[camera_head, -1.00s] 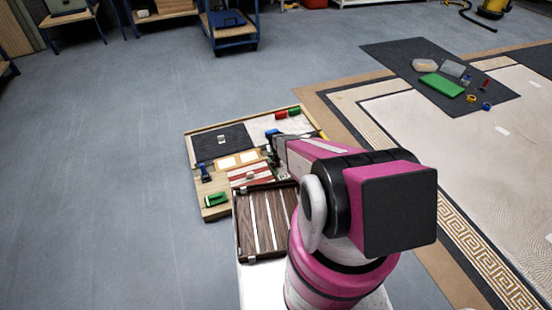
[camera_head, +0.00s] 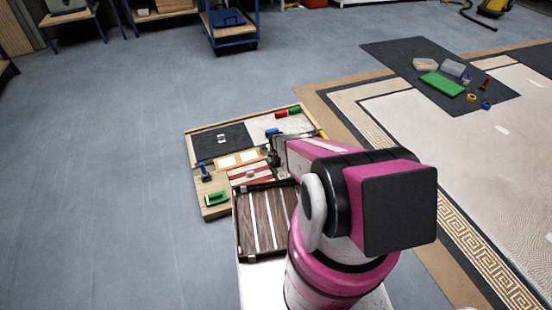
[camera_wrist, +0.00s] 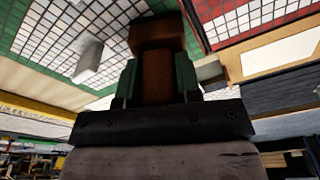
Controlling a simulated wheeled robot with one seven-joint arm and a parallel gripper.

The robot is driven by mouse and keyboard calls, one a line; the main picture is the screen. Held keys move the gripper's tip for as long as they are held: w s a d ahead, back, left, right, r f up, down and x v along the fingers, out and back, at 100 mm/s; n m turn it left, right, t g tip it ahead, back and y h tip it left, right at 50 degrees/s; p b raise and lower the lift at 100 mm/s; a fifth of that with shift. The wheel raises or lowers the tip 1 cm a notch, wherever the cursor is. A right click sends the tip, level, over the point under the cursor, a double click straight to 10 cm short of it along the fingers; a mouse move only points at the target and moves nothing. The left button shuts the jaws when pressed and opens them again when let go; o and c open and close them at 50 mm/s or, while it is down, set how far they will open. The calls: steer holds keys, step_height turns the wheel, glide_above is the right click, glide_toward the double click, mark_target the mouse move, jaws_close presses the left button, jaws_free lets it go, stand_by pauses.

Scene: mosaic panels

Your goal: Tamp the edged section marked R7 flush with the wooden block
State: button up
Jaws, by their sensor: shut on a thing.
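My gripper (camera_wrist: 157,78) is shut on the brown wooden block (camera_wrist: 158,34), which sits between its green fingers in the wrist view. The block's far end is over or against a green-and-white tiled section (camera_wrist: 60,32); I cannot tell if they touch. A red-and-white tiled section (camera_wrist: 240,22) lies to the right. In the head view my gripper (camera_head: 272,157) is over the right side of the board, by the red-and-white striped section (camera_head: 250,175), and my arm hides what lies beneath. No R7 mark is readable.
A small pale block (camera_wrist: 88,62) rests on the green tiles, and a grey one (camera_wrist: 212,74) is right of my fingers. The board (camera_head: 213,211) also holds a black panel (camera_head: 212,145) and a green tool (camera_head: 216,198). A dark slatted tray (camera_head: 247,222) stands in front.

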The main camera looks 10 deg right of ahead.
steer(key=shift+f, duration=0.5)
stand_by(0.8)
steer(key=shift+r, duration=0.1)
steer(key=shift+r, duration=3.45)
